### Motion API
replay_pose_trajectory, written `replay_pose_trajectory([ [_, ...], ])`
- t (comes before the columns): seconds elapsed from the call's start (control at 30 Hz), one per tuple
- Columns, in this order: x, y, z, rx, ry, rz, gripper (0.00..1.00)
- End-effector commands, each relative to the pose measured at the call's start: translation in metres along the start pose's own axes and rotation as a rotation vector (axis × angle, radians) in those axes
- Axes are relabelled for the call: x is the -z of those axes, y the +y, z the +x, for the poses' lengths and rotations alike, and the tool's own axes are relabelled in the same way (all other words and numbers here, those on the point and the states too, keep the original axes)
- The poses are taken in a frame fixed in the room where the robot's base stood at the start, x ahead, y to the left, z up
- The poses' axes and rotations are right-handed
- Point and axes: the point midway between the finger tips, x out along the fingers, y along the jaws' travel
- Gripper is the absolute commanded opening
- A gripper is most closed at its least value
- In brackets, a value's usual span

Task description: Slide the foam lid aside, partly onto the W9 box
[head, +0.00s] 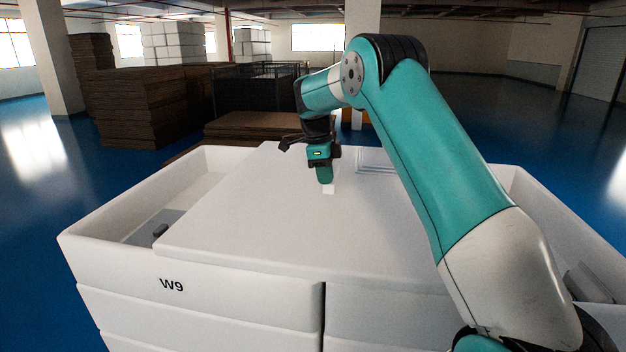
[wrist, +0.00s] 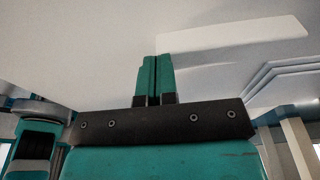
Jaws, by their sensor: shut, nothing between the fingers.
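The white foam lid (head: 250,225) lies flat across the W9 box (head: 120,262) and the white box to its right. The left end of the W9 box is uncovered. My gripper (head: 325,181) points down at the lid's far middle part, beside a small bright patch on its top. In the wrist view the green fingers (wrist: 155,62) are together with nothing between them, against the white lid surface (wrist: 80,45). A paler strip lies to their right. I cannot tell whether the fingertips touch the lid.
A small dark item (head: 160,230) shows in the W9 box's open end. The right-hand box (head: 375,305) is partly uncovered at its right end, with grey pieces (head: 590,283) inside. Brown stacks (head: 150,105) stand behind on the left. Blue floor is open around the boxes.

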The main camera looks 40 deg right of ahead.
Motion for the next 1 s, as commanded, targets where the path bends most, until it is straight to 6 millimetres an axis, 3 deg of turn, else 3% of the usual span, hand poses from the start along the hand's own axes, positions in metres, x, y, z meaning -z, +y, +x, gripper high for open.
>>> replay_pose_trajectory([
  [0.03,0.000,0.001,0.010,-0.015,0.008,-0.004,0.00],
  [0.37,-0.001,0.001,0.010,-0.015,0.009,-0.003,0.00],
  [0.6,0.002,0.000,-0.006,-0.013,0.008,-0.003,0.00],
  [0.77,0.004,-0.001,-0.004,-0.012,0.007,0.000,0.00],
  [1.0,-0.035,-0.002,-0.014,-0.009,0.006,-0.001,0.00],
])
